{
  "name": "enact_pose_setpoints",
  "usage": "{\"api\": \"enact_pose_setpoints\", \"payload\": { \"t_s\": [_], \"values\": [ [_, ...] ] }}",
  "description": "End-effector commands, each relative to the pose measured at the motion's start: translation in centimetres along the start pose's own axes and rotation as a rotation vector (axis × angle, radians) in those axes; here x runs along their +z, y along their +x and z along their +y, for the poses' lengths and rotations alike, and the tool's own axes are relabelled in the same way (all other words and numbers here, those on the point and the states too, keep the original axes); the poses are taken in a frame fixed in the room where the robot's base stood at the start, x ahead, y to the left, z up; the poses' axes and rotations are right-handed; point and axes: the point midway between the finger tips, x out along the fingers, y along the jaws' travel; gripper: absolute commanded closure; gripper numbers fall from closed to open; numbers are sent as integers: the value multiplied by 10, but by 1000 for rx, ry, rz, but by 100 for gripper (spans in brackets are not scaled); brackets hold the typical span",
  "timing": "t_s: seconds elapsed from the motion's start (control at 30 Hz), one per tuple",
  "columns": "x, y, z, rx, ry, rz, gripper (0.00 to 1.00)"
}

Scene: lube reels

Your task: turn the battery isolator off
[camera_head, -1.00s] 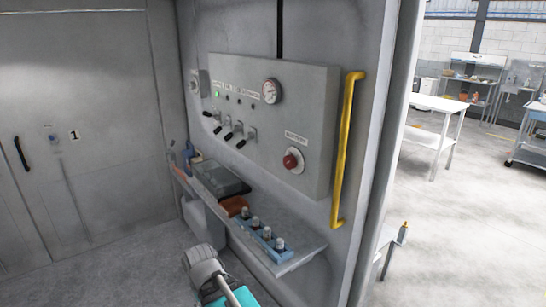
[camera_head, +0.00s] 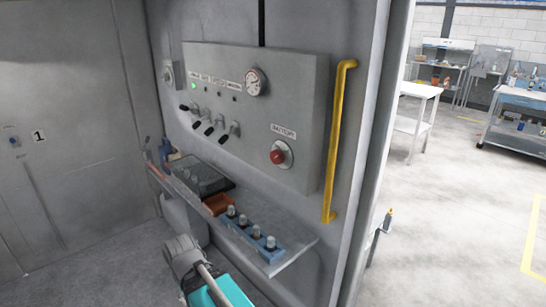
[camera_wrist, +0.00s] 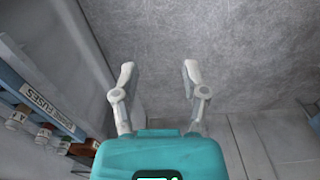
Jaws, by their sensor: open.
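The battery isolator (camera_head: 279,155) is a red knob on a pale round plate, at the lower right of the grey control panel (camera_head: 300,95) in the head view. A label reading BATTERY (camera_head: 284,131) sits just above it. The way its knob points is too small to tell. My gripper (camera_wrist: 158,75) is open and empty in the wrist view, its two fingers apart over bare grey floor. The isolator is not in the wrist view. In the head view my arm is low at the bottom, below the shelf and well apart from the isolator; the fingers do not show there.
A yellow handrail (camera_head: 338,140) stands just right of the panel. A shelf (camera_head: 285,262) juts out below, bearing a blue fuse rack (camera_head: 236,224), also seen in the wrist view (camera_wrist: 35,98). Black-handled toggle switches (camera_head: 215,128), a gauge (camera_head: 256,82) and a lit green lamp (camera_head: 195,87) share the panel.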

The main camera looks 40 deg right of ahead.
Motion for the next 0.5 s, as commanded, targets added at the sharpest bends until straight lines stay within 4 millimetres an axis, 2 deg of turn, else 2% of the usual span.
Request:
{"api": "enact_pose_setpoints", "payload": {
  "t_s": [0.03, 0.2, 0.27, 0.5],
  "values": [
    [0, 0, 0, 0, 0, 0, 34],
    [-4, -1, 10, 19, 26, 4, 2],
    [-7, -3, 15, 42, 51, 9, 0],
    [-32, -16, 68, 230, 263, 62, 0]
  ]
}}
